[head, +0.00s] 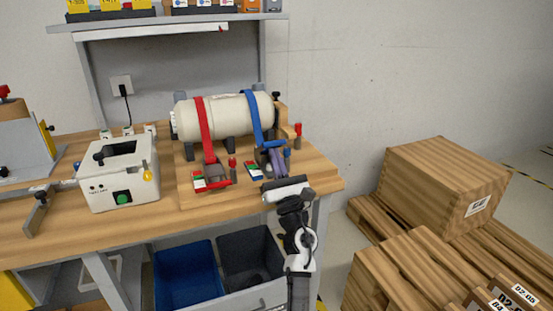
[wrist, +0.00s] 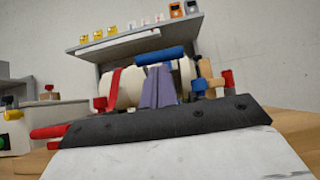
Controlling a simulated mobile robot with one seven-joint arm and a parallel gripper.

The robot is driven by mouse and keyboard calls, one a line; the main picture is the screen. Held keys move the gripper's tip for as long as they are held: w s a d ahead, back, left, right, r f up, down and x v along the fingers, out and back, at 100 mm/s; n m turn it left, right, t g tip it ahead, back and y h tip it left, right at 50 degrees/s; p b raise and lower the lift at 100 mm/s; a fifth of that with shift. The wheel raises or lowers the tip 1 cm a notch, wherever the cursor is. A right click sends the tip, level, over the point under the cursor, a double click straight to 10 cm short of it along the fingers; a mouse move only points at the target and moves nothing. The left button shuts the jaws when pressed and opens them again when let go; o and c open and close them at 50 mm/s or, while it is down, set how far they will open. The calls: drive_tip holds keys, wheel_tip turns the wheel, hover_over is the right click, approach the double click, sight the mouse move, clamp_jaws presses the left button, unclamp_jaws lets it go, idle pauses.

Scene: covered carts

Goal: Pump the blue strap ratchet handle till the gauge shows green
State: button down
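The blue strap (head: 252,118) runs over the right part of a cream cylinder (head: 228,116) on the bench. The blue ratchet handle (head: 272,145) stands raised in front of it; in the wrist view the blue bar (wrist: 160,55) lies crosswise just beyond my fingertips. My gripper (head: 270,158) reaches in from the front, its purple fingers (wrist: 158,88) close together below the bar. They look shut with nothing between them; I cannot tell whether they touch the bar. A small gauge (head: 253,171) sits left of the fingers, too small to read.
A red strap (head: 203,130) with a lowered red handle (head: 214,185) and its own gauge (head: 199,181) is at left. A blue post (head: 287,156) and red-topped peg (head: 298,130) stand close at right. A white box (head: 120,178) stands further left.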

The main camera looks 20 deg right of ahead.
sight(274, 144)
drive_tip(key=shift+w+r+g+p, duration=0.25)
drive_tip(key=shift+r+g+p, duration=0.65)
drive_tip(key=shift+p, duration=2.15)
drive_tip(key=r, duration=0.1)
drive_tip(key=w+r, duration=0.1)
drive_tip(key=shift+w+r+t, duration=0.3)
drive_tip(key=shift+w+r, duration=0.3)
drive_tip(key=shift+w, duration=0.05)
drive_tip(key=shift+f, duration=0.1)
